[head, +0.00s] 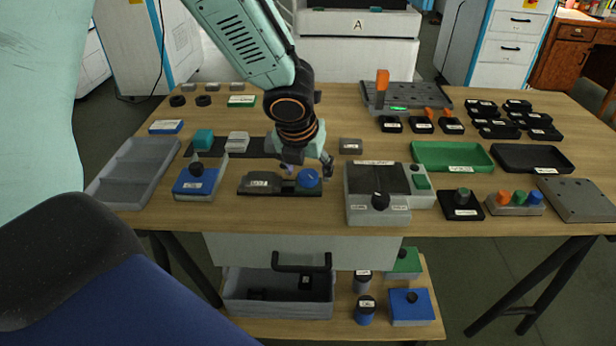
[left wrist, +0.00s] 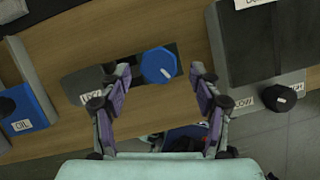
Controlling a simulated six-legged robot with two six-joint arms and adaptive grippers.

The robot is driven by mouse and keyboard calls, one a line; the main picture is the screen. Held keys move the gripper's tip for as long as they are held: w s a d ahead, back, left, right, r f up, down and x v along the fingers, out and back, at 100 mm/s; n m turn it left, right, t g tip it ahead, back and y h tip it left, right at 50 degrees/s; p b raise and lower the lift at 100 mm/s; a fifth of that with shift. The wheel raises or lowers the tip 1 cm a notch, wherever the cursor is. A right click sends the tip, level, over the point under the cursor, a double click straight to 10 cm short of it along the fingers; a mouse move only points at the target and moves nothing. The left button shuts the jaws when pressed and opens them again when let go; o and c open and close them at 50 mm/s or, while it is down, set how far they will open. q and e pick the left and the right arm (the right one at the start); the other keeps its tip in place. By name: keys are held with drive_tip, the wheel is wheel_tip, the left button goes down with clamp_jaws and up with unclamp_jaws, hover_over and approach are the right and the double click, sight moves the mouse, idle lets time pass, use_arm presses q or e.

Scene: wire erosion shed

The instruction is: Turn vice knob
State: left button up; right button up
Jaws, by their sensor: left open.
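The vice is a low dark base (head: 282,190) with a grey block at its left end, near the front edge of the table. Its blue knob (head: 308,178) sits at the right end; in the left wrist view the knob (left wrist: 157,63) is faceted, with a white mark pointing to the lower right. My left gripper (head: 307,168) is over the knob, pointing down. In the left wrist view its open fingers (left wrist: 160,74) stand on either side of the knob, with gaps visible. My right gripper is not in view.
A blue box with a black knob (head: 196,184) stands left of the vice. A grey machine with a black dial (head: 379,202) stands close to its right. Grey trays (head: 137,172) and green trays (head: 452,156) lie further out. A drawer handle (head: 301,258) is below the table edge.

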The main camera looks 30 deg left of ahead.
use_arm(q)
drive_tip(key=shift+w+a+f, duration=0.15)
drive_tip(key=shift+a+f, duration=0.05)
drive_tip(key=shift+f, duration=0.4)
drive_tip(key=shift+w+d, duration=0.1)
drive_tip(key=c, duration=1.2)
drive_tip(key=shift+o, duration=0.2)
